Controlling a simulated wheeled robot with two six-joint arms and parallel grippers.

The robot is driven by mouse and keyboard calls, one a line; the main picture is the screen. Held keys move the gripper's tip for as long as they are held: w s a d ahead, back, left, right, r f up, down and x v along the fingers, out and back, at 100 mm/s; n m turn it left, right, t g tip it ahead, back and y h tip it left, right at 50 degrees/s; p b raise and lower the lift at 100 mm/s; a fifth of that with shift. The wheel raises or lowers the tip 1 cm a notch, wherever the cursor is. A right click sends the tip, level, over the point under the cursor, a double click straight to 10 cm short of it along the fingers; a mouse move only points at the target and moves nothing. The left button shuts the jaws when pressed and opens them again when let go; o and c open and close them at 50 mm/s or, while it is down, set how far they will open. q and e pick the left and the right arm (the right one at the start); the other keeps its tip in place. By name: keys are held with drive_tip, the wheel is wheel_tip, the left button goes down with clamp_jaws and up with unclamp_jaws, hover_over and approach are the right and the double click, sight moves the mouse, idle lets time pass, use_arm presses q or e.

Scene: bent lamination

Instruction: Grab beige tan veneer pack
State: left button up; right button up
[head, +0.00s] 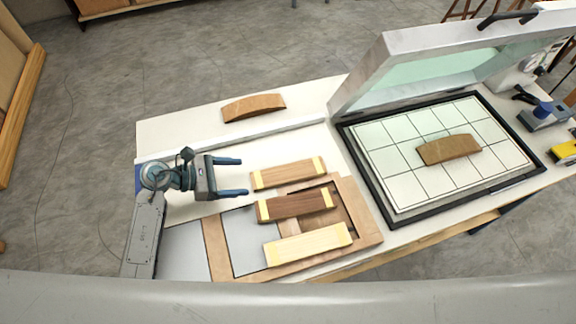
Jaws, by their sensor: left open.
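Three flat veneer packs with pale yellow ends lie one above another in the head view. The beige tan veneer pack (289,173) is the farthest of them. A dark brown pack (296,205) lies in the middle and a paler cream pack (308,244) lies nearest. My left gripper (244,177) is open and empty, its two fingers pointing right, just left of the tan pack's left end. The fingers look apart from the pack; their height above the table is hard to judge. My right gripper is out of view.
A wooden frame (216,250) lies around and under the nearer packs. A curved wooden piece (253,107) rests at the back. On the right, a press with a raised lid (400,62) holds a gridded bed (390,184) with another curved piece (449,149). The white table's back left is clear.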

sight(261, 177)
use_arm(q)
drive_tip(key=shift+p+x, duration=0.4)
drive_tip(key=shift+x, duration=0.75)
drive_tip(key=shift+w+d, duration=0.1)
drive_tip(key=shift+d, duration=0.25)
drive_tip(key=shift+w+d+f, duration=0.1)
drive_tip(key=shift+d, duration=0.1)
drive_tip(key=p+x, duration=0.2)
drive_tip(key=p, duration=0.1)
drive_tip(key=shift+d, duration=0.3)
drive_tip(key=shift+p+x, duration=0.4)
drive_tip(key=shift+x, duration=0.55)
drive_tip(key=shift+d+f, duration=0.1)
drive_tip(key=shift+f, duration=0.15)
drive_tip(key=c, duration=1.1)
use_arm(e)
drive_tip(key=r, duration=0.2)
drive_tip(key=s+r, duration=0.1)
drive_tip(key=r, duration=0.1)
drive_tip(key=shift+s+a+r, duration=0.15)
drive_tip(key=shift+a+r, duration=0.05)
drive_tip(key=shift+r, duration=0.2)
